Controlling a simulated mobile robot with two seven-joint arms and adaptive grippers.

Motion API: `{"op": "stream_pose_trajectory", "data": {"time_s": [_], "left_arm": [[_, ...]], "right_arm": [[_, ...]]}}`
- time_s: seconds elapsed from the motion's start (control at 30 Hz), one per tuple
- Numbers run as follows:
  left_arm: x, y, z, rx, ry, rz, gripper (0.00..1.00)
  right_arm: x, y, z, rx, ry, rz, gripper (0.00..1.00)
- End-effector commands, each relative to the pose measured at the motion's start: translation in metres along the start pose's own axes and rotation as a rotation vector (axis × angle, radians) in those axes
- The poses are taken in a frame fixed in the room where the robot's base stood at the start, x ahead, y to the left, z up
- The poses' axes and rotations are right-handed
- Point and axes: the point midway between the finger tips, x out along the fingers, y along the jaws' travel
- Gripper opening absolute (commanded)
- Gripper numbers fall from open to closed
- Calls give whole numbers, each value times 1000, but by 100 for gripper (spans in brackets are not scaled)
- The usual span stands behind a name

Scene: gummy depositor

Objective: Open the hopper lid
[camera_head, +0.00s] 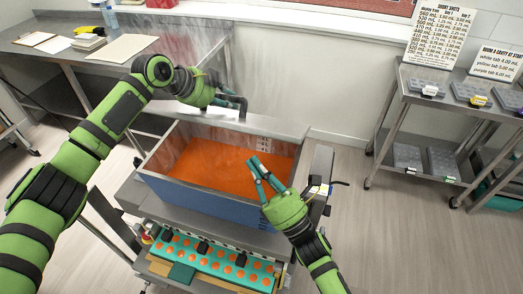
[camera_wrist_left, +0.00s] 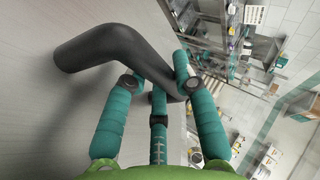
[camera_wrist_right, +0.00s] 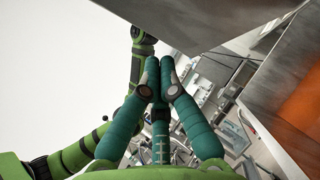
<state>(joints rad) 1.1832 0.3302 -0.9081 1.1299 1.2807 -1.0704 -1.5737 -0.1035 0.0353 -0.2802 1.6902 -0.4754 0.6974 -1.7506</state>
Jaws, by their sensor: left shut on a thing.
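The hopper (camera_head: 215,207) is a grey-rimmed bin with a blue front, uncovered at the top, with orange material (camera_head: 220,162) inside. The hopper lid appears raised behind it as a grey, streaky panel; its outline is hard to make out in the head view. Its flat grey surface (camera_wrist_left: 40,120) and bent black handle (camera_wrist_left: 110,48) show in the left wrist view. My left gripper (camera_head: 232,100) is shut on the handle, fingers around the bar (camera_wrist_left: 168,85). My right gripper (camera_head: 256,168) is over the hopper's right side, fingers together and empty; they also show in the right wrist view (camera_wrist_right: 160,75).
A teal mould tray (camera_head: 215,262) with orange-filled cavities lies below the hopper's front. A steel table (camera_head: 60,52) with papers stands at the back left. A steel shelf cart (camera_head: 440,115) with grey trays and signs stands at the right. The floor between is clear.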

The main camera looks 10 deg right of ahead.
Motion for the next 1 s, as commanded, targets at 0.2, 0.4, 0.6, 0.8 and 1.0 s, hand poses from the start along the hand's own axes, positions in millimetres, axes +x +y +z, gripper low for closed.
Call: {"op": "stream_pose_trajectory", "data": {"time_s": [0.2,0.4,0.6,0.8,1.0], "left_arm": [[-1,-2,0,-2,1,-6,0],[-1,-2,0,-2,0,-6,0],[-1,-2,0,-2,0,-6,0],[-1,-2,0,-2,0,-6,0],[0,1,0,-3,1,2,0]], "right_arm": [[18,-1,22,-3,0,-1,0],[22,-1,26,-2,0,-2,0],[22,-1,26,-1,0,-2,0],[32,1,36,-5,-1,1,0],[36,1,41,-2,-3,-3,0]]}}
